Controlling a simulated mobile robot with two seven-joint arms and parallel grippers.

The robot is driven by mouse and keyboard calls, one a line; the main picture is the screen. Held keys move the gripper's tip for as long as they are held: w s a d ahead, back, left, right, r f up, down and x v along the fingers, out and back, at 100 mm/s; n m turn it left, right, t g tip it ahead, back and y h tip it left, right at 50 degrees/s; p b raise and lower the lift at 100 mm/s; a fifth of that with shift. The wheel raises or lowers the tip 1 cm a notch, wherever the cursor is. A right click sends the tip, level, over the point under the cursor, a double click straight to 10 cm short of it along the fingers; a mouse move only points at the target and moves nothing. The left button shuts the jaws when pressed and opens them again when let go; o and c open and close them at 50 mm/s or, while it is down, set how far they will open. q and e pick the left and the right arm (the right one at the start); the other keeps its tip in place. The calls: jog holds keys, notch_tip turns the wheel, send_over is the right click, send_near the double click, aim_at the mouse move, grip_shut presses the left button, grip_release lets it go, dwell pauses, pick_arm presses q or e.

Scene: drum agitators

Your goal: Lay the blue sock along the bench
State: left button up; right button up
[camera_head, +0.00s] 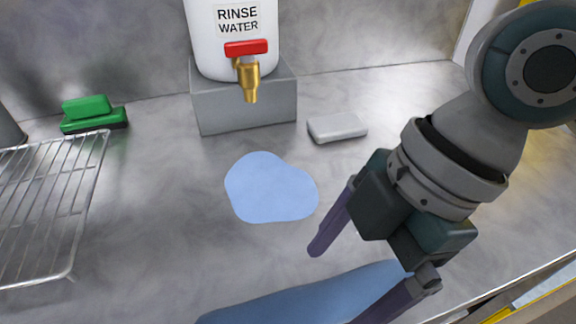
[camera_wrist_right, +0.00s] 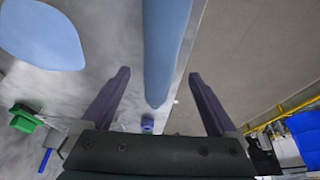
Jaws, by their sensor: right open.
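The blue sock (camera_head: 300,301) is a long, smooth blue roll near the front of the grey bench (camera_head: 170,220), cut off by the bottom of the head view. In the right wrist view the sock (camera_wrist_right: 167,45) runs beside the bench edge, its tapered end between my fingers. My right gripper (camera_head: 335,285) is open, one finger on each side of the sock's right part in the picture; it also shows in the wrist view (camera_wrist_right: 160,73). I see nothing gripped, and I cannot tell whether the fingers touch the sock. My left gripper is not in view.
A flat light-blue puddle (camera_head: 268,190) lies mid-bench. Behind it a white rinse-water container (camera_head: 205,40) with a brass tap stands on a grey block (camera_head: 245,110). A pale bar (camera_head: 338,127), green sponges (camera_head: 92,112) and a wire rack (camera_head: 45,285) stand around it.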

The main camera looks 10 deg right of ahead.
aim_at(341, 322)
jog(key=r+m, duration=0.1)
jog(key=s+r+m+t, duration=0.1)
jog(key=r, duration=0.1)
jog(key=r+m, duration=0.1)
jog(key=shift+s+a+r+p, duration=0.15)
jog(key=shift+s+r+p, duration=0.2)
jog(key=shift+r, duration=0.05)
jog(key=m, duration=0.1)
jog(key=m+t, duration=0.1)
jog(key=m, duration=0.1)
jog(key=shift+s+f+t, duration=0.3)
jog(key=shift+s+f, duration=0.1)
jog(key=s+d+f+m+t+h, duration=0.1)
jog(key=s+d+m+h, duration=0.3)
jog(key=d+m, duration=0.5)
jog(key=shift+s+f+m, duration=0.65)
jog(key=shift+s+m, duration=0.05)
jog(key=shift+s, duration=0.15)
